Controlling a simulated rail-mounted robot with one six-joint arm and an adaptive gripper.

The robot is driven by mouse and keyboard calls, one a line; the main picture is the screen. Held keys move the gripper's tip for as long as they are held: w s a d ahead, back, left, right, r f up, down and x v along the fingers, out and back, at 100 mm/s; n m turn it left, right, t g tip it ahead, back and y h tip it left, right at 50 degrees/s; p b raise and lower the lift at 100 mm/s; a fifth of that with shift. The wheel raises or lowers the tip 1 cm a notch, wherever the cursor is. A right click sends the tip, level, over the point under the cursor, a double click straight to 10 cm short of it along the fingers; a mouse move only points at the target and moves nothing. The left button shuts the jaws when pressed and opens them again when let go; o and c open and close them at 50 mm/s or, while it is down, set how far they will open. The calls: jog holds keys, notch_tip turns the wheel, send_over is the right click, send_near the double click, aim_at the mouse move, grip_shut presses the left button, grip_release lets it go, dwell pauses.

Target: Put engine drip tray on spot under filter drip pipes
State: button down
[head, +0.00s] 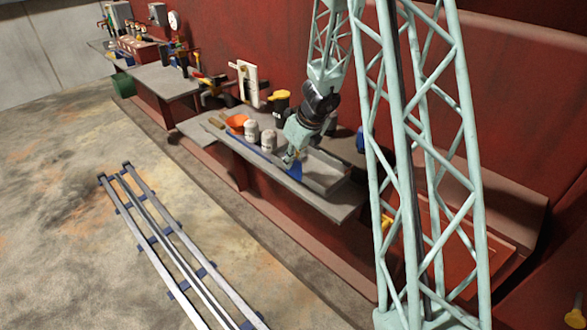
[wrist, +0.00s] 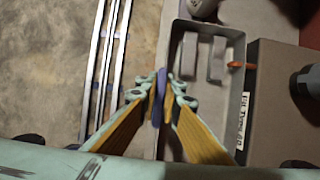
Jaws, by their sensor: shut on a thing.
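The engine drip tray (head: 328,172) is a shallow grey rectangular pan on the near end of the grey bench, in the head view. The wrist view looks down into the tray (wrist: 205,85), which has raised ribs in its floor. My gripper (head: 290,160) is at its front-left side. In the wrist view my gripper (wrist: 158,97) is shut on a blue piece at the tray's left wall. That blue piece (head: 295,172) also shows below the jaws in the head view. Whether the tray touches the bench is unclear. I cannot make out the spot under the pipes.
A labelled brown box (wrist: 275,105) with an orange rod (wrist: 241,65) borders the tray's right. Floor rails (head: 165,240) lie in front.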

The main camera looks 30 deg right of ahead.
jog(key=shift+d, duration=0.5)
jog(key=shift+d+f, duration=0.2)
jog(key=shift+f, duration=0.1)
jog(key=shift+f+b, duration=1.05)
jog(key=shift+f, duration=0.45)
jog(key=shift+f, duration=0.1)
jog(key=c, duration=2.8)
grip_release()
jog(key=shift+s+r+p, duration=0.15)
jog(key=shift+r+p, duration=0.15)
jog(key=shift+r, duration=0.35)
jog(key=shift+p+v, duration=2.2)
jog(key=shift+v, duration=3.25)
